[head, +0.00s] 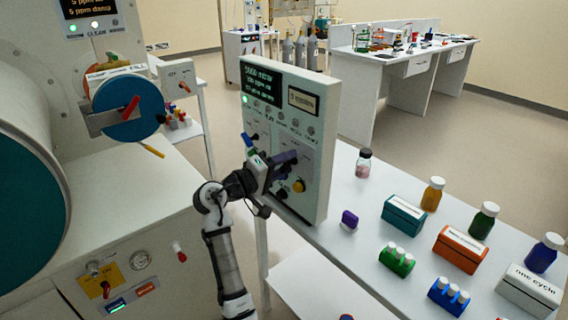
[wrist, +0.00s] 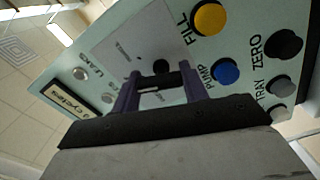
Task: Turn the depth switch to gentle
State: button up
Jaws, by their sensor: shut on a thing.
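The upright control panel (head: 318,150) stands at the near end of the white table, with a dark text screen and a small display reading what looks like "3 cycles". My gripper (head: 286,166) is at its lower face. In the wrist view, the purple fingers of my gripper (wrist: 158,92) are shut on a black switch knob (wrist: 160,79) with a pale line on it, one finger on each side. The knob's label and positions are hidden or too small to read, so I cannot tell its setting.
Beside the knob in the wrist view are a yellow FILL button (wrist: 210,18), a blue PUMP button (wrist: 225,72) and a black ZERO button (wrist: 284,44). Bottles and boxes, such as a teal box (head: 403,215), stand right of the panel. A glovebox (head: 100,200) is at left.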

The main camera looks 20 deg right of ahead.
jog(key=shift+r, duration=0.1)
jog(key=o, duration=1)
jog(key=b+v, duration=0.4)
jog(key=v, duration=1)
jog(key=shift+d, duration=0.1)
